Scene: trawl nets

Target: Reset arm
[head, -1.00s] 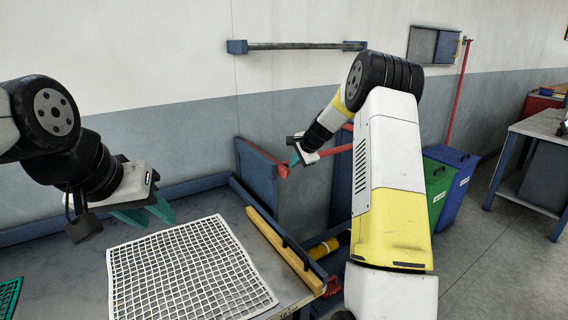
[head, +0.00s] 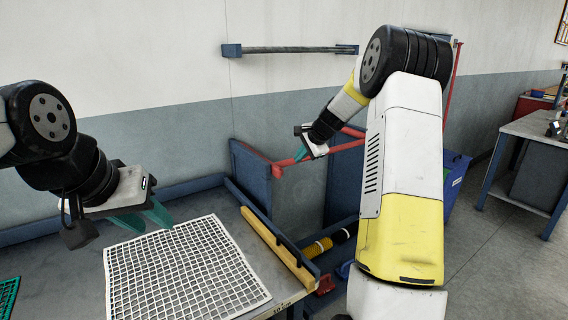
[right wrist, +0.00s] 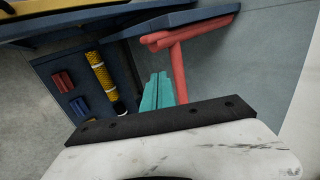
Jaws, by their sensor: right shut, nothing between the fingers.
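My left gripper (head: 148,219) hangs over the back left part of a white net panel (head: 185,270) on the grey workbench. Its teal fingers point down to the right, and their gap is hard to judge. My right gripper (head: 301,152) is raised beside the blue rack panel and the red bar, away from the bench net. In the right wrist view its teal fingers (right wrist: 157,92) are together with nothing between them. My right arm covers part of the rack and the bins behind it.
A yellow-edged rail (head: 277,248) runs along the bench's right side. A blue rack (head: 251,175) with a red bar (head: 345,146) stands beyond it, with a yellow roll (head: 318,248) low down. A blue bin (head: 455,178) and another table (head: 540,135) stand right.

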